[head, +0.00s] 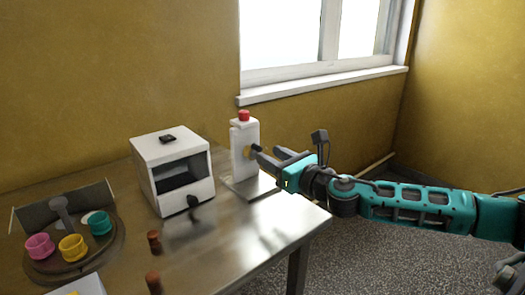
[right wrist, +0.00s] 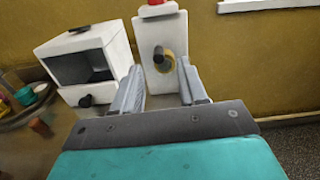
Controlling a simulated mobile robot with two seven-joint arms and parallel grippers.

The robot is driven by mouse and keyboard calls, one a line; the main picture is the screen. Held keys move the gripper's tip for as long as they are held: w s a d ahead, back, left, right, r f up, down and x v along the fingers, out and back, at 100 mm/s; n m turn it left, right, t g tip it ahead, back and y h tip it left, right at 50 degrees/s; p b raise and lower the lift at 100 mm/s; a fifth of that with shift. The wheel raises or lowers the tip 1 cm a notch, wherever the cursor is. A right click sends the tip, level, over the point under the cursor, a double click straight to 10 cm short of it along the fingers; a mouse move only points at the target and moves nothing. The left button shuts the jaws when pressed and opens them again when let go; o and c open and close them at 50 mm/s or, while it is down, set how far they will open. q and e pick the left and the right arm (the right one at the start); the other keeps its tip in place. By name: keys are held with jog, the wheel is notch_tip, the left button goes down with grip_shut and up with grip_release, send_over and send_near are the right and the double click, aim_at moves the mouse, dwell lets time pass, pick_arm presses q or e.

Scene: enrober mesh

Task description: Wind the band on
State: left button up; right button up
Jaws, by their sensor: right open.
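A white upright post (head: 243,150) with a red button (head: 244,116) on top stands at the table's right end. A dark knob with a yellow disc behind it sits on its side, and this knob (right wrist: 160,57) shows plainly in the right wrist view. My right gripper (head: 262,155) is open, with its fingers pointing at the knob. In the right wrist view the fingers lie either side of the knob's line, and I cannot tell whether they touch it. No band can be made out for certain. My left gripper is not in view.
A white box (head: 173,148) with a dark opening and a front knob stands left of the post. A round tray (head: 72,270) holds pink, yellow and teal cups. Two brown pegs (head: 154,241) stand near the table's front edge. The wall and window are behind.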

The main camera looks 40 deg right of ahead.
aim_at(260, 150)
jog(key=shift+w+a+r, duration=0.1)
jog(key=shift+w, duration=0.4)
jog(key=shift+w+a+r, duration=0.1)
jog(key=shift+w, duration=0.35)
jog(key=shift+w+f+p, duration=0.15)
jog(key=shift+w+p, duration=0.25)
jog(key=shift+w, duration=0.7)
grip_shut()
